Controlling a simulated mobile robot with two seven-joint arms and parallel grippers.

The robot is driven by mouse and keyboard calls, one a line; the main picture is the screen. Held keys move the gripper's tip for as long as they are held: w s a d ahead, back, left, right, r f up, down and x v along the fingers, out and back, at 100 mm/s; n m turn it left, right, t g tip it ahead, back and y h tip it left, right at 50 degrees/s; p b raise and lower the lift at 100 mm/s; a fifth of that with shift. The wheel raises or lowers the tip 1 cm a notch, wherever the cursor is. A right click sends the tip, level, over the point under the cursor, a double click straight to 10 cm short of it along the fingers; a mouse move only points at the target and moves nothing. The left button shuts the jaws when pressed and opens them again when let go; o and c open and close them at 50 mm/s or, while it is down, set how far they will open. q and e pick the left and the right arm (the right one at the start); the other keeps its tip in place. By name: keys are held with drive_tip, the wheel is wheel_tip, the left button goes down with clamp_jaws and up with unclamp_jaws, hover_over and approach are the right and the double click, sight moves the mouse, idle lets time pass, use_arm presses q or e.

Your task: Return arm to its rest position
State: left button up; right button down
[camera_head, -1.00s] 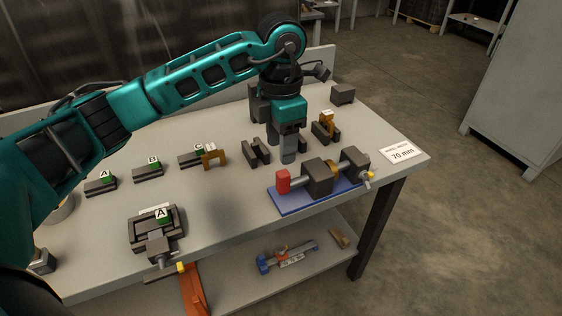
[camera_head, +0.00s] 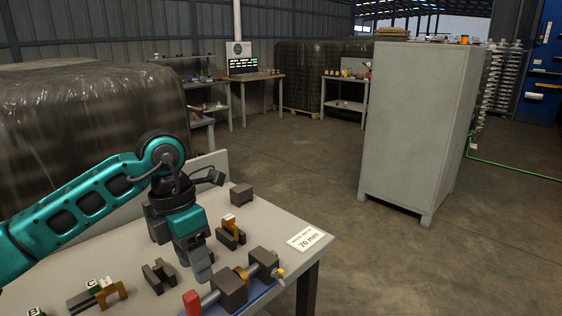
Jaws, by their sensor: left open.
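My teal left arm (camera_head: 85,205) comes in from the left and bends down over the workbench (camera_head: 285,222). Its left gripper (camera_head: 203,268) points down above the bench, between a dark slotted block (camera_head: 158,275) and a clamp-like fixture with a red end (camera_head: 192,301). I see nothing held in its open jaws; the fingers overlap in this view. My right gripper is out of view.
A dark block with an orange-brown piece (camera_head: 231,232), a grey box (camera_head: 241,195) and a "70 mm" card (camera_head: 310,239) are on the bench. A bracket (camera_head: 111,294) stands front left. A grey cabinet (camera_head: 415,125) stands on open floor.

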use_arm(q)
drive_tip(key=s+d+f+g+h, duration=0.25)
drive_tip(key=s+d+h, duration=0.2)
drive_tip(key=d, duration=0.55)
drive_tip(key=s+d+r+n+t+h, duration=0.1)
drive_tip(key=s+d+r+n+h, duration=0.15)
drive_tip(key=d+h, duration=0.35)
drive_tip(key=s+d+r+n+t+h, duration=0.1)
drive_tip(key=d+n+h, duration=0.3)
drive_tip(key=h, duration=0.3)
drive_tip(key=w+a+f+n+t+y, duration=0.2)
drive_tip(key=a+f+n+t+y, duration=0.35)
drive_tip(key=n+t, duration=0.55)
drive_tip(key=w+a+f+n+t+y, duration=0.3)
drive_tip(key=a+f+n+t+y, duration=0.25)
drive_tip(key=n, duration=0.95)
drive_tip(key=s+a+f+n+g+y, duration=0.2)
drive_tip(key=s+a+f+n+y, duration=0.1)
drive_tip(key=s+f, duration=0.3)
drive_tip(key=s+a+f+n+g+y, duration=0.2)
drive_tip(key=s+a+f+n, duration=0.3)
drive_tip(key=f, duration=0.6)
drive_tip(key=shift+s+f+n+g+y, duration=0.2)
drive_tip(key=shift+s+n+g+y, duration=0.2)
drive_tip(key=shift+s+n+y, duration=0.2)
drive_tip(key=shift+a, duration=0.1)
